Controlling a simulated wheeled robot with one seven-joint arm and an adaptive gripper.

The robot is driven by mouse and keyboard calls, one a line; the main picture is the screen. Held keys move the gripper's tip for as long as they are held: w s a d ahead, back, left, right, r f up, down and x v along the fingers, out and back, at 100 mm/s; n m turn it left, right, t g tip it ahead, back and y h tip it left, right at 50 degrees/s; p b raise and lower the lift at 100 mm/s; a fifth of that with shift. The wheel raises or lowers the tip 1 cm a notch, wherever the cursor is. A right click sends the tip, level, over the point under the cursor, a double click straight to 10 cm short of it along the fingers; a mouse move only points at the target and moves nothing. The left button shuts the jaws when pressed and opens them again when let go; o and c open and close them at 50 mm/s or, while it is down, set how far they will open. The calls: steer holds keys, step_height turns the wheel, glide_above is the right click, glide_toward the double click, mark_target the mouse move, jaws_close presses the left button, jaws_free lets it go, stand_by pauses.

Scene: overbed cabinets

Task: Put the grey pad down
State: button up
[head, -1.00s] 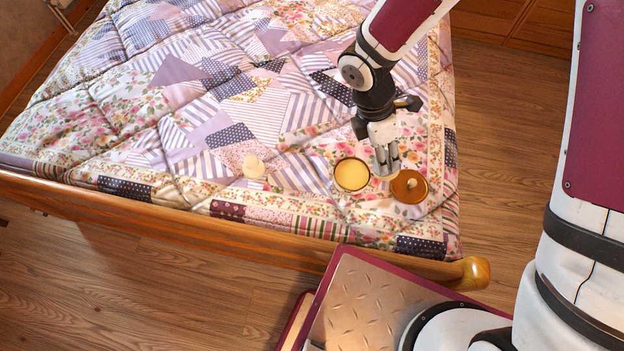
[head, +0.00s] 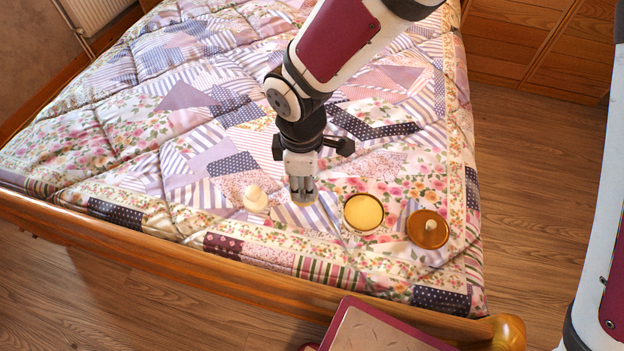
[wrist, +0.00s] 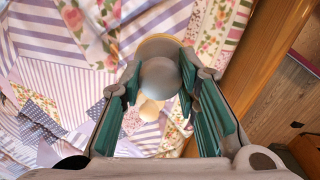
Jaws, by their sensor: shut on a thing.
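The grey pad (wrist: 160,78) shows in the wrist view as a rounded grey shape between the fingers of my gripper (wrist: 160,92). A tan rim shows just beyond it; I cannot tell whether it is part of the pad. In the head view my gripper (head: 302,196) points down over the quilt, shut on the pad, with only a small tan edge showing below the fingers. Whether the pad touches the quilt is unclear.
A round brown lid (head: 428,230) with a pale knob lies right of the tin. The patchwork quilt (head: 110,155) is clear to the left and behind. The bed's wooden rail (head: 150,257) runs along the near side, ending in a rounded post (head: 508,331).

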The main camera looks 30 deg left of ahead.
step_height(320, 180, down, 9)
steer(key=b, duration=0.3)
steer(key=shift+r, duration=0.1)
steer(key=o, duration=1)
steer(key=shift+f+b, duration=0.2)
steer(key=shift+b, duration=0.1)
steer(key=r+p, duration=0.2)
steer(key=r, duration=0.2)
steer(key=r+p, duration=0.2)
steer(key=r, duration=0.3)
steer(key=r+p, duration=0.2)
steer(key=r, duration=0.2)
steer(key=shift+d+r, duration=0.25)
steer(key=shift+r, duration=0.15)
steer(key=shift+d, duration=0.1)
